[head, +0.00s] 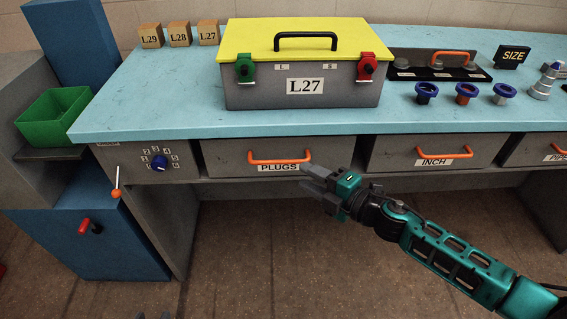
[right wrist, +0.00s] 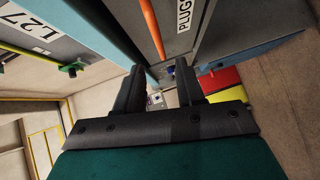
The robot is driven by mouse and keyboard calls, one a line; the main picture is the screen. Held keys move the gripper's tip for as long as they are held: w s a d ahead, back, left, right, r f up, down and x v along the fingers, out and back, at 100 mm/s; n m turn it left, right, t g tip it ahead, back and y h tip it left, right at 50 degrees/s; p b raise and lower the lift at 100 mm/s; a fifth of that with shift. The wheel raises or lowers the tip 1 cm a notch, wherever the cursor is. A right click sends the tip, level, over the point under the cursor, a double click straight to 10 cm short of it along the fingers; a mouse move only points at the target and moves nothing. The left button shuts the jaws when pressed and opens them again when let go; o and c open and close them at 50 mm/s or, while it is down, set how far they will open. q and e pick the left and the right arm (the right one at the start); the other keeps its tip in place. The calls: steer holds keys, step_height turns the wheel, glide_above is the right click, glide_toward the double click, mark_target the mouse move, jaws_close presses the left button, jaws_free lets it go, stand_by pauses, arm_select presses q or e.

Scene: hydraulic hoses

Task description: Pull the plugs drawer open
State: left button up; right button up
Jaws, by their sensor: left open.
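The plugs drawer (head: 228,158) is closed under the blue workbench, its front level with the neighbouring drawer. It has an orange bar handle (head: 279,161) above a PLUGS label; the handle (right wrist: 146,28) and label also show at the top of the right wrist view. My right gripper (head: 305,176) is open and empty, just below and right of the handle, apart from it as far as I can see. Its two spread fingers (right wrist: 160,88) show in the right wrist view. Only the fingertips of my left gripper (head: 152,316) show, apart, at the bottom edge of the head view.
The INCH drawer (head: 390,153) is closed to the right. A grey L27 box (head: 250,95) with a yellow lid stands on the bench above. A dial panel (head: 125,161) and a small orange-knobbed lever (head: 116,192) are to the left. The floor before the drawer is clear.

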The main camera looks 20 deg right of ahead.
mark_target(281, 163)
steer(key=x, duration=0.8)
steer(key=shift+c, duration=0.3)
jaws_close()
